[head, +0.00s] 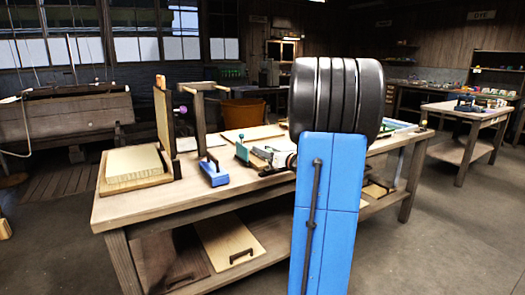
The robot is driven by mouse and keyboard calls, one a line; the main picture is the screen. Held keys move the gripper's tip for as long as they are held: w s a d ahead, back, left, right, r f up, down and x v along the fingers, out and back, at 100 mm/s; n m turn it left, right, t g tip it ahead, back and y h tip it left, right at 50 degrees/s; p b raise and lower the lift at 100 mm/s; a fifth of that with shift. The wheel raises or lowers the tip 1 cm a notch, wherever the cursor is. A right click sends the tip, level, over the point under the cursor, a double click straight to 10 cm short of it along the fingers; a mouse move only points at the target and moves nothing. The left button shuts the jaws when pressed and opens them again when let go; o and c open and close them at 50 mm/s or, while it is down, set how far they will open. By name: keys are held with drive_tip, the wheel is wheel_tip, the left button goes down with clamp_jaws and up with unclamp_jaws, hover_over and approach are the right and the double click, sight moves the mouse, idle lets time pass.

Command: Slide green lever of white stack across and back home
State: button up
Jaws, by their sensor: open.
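A pale cream-white stack of sheets (133,164) lies on a wooden board at the left end of the bench; I see no green lever on it. A small upright green piece (242,153) stands near the bench's middle, beside low pale and dark parts. Whether it is the lever of a white stack I cannot tell. My gripper (264,163) is small in the picture, just right of the green piece and partly hidden by my blue arm. It looks open and appears to hold nothing. Whether it touches anything is unclear.
The wooden bench (130,210) carries an upright wooden panel (163,128), a dark post frame (200,118) and a blue block (215,174). A board with a handle (230,243) lies on the lower shelf. My arm hides the bench's right middle. Floor at right is clear.

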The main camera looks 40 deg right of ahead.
drive_tip(key=shift+w, duration=0.65)
clamp_jaws()
drive_tip(key=s+d, duration=0.2)
drive_tip(key=d, duration=0.7)
drive_tip(key=s+d, duration=0.2)
drive_tip(key=d, duration=0.6)
drive_tip(key=s+d, duration=0.2)
drive_tip(key=d, duration=0.7)
drive_tip(key=shift+s+d, duration=0.25)
drive_tip(key=shift+d, duration=0.05)
drive_tip(key=shift+s+d, duration=0.1)
drive_tip(key=shift+d, duration=0.4)
unclamp_jaws()
drive_tip(key=shift+d, duration=0.15)
